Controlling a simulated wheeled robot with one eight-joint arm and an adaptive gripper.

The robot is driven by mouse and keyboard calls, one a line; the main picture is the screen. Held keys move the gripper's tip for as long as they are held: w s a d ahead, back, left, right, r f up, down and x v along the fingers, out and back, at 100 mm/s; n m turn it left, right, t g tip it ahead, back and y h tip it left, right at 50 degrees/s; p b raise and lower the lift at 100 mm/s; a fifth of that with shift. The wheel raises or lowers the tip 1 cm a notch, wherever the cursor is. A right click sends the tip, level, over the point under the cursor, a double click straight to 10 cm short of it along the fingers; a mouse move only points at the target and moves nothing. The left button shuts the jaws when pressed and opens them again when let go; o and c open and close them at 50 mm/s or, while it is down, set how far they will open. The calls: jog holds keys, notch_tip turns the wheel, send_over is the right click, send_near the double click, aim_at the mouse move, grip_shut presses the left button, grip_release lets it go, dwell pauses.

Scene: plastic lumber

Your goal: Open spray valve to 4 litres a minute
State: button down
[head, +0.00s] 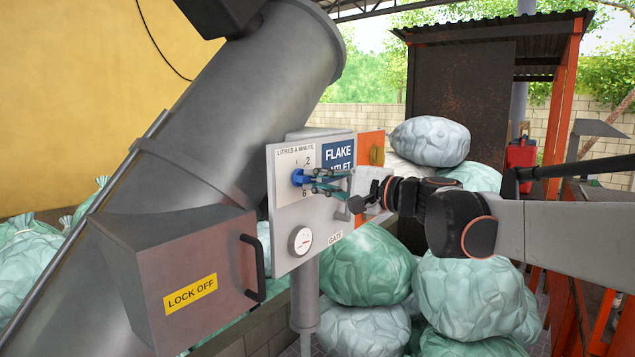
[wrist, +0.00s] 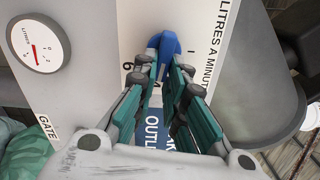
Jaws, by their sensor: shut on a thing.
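The spray valve is a blue knob (head: 298,177) on a pale grey panel (head: 286,216), with a "LITRES A MINUTE" scale around it. My gripper (head: 312,181) reaches in from the right, its fingers closed on the knob. In the wrist view, the knob (wrist: 166,43) shows between the fingertips of my gripper (wrist: 167,66). The numbers 1, 2 and 6 can be made out; the fingers hide other marks, and I cannot tell which mark the knob points to. A round gauge (head: 301,240) with a red needle sits below; it also shows in the wrist view (wrist: 38,43).
A grey sloping chute (head: 215,120) and a "LOCK OFF" box (head: 185,270) with a black handle (head: 254,268) stand left of the panel. An orange plate (head: 371,150) is beside the panel. Stuffed sacks (head: 368,265) crowd below and behind my arm.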

dwell(0.4)
jog(key=c, duration=1.6)
grip_release()
jog(key=shift+d, duration=0.1)
jog(key=shift+c, duration=0.2)
jog(key=v, duration=0.7)
jog(key=shift+s+d, duration=0.15)
jog(key=shift+d, duration=0.05)
